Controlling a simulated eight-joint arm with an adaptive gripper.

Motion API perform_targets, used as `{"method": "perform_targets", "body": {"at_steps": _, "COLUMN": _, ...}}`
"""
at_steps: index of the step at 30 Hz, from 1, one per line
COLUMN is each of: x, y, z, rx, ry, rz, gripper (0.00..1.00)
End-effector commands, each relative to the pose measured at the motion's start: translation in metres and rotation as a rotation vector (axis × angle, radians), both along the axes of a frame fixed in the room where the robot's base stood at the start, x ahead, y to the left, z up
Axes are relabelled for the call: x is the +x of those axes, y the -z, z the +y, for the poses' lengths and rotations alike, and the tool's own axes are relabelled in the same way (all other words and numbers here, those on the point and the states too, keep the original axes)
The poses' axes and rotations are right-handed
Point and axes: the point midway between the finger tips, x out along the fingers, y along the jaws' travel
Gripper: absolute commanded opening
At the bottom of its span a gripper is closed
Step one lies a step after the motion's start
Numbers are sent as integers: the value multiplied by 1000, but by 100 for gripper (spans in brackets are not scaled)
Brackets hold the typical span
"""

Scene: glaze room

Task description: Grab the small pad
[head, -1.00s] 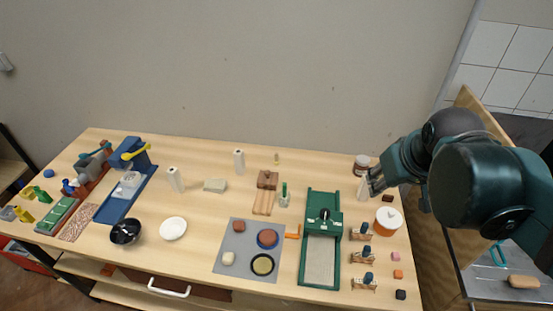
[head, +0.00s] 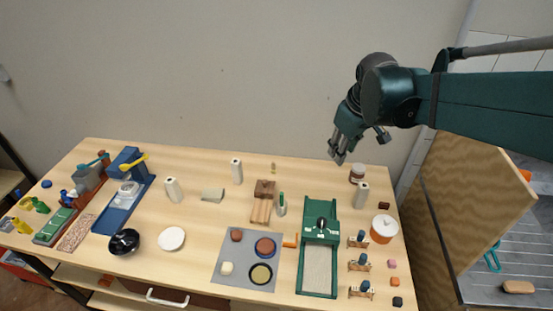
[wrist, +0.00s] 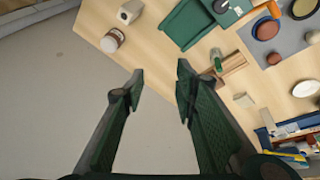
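A pale, flat, roughly rectangular pad (head: 213,194) lies on the table left of the wooden block piece. It looks like the small pad, but small coloured blocks also lie at the right edge, so I cannot be certain. My gripper (head: 338,157) hangs above the back of the table, well to the right of the pale pad and apart from it. In the wrist view my gripper (wrist: 161,72) has its fingers spread, with nothing between them. I cannot identify the pad surely in the wrist view.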

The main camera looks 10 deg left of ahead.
Motion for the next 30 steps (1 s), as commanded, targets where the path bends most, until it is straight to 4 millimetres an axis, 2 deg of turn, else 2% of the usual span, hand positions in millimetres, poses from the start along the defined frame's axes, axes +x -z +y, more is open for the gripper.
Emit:
{"method": "perform_targets", "body": {"at_steps": 3, "x": 19, "y": 4, "z": 14, "rx": -15, "ry": -52, "rz": 17, "gripper": 29}}
{"method": "perform_targets", "body": {"at_steps": 17, "x": 83, "y": 34, "z": 68, "rx": -73, "ry": -248, "rz": 86, "gripper": 29}}
{"method": "perform_targets", "body": {"at_steps": 30, "x": 136, "y": 78, "z": 124, "rx": -121, "ry": -439, "rz": 150, "gripper": 29}}
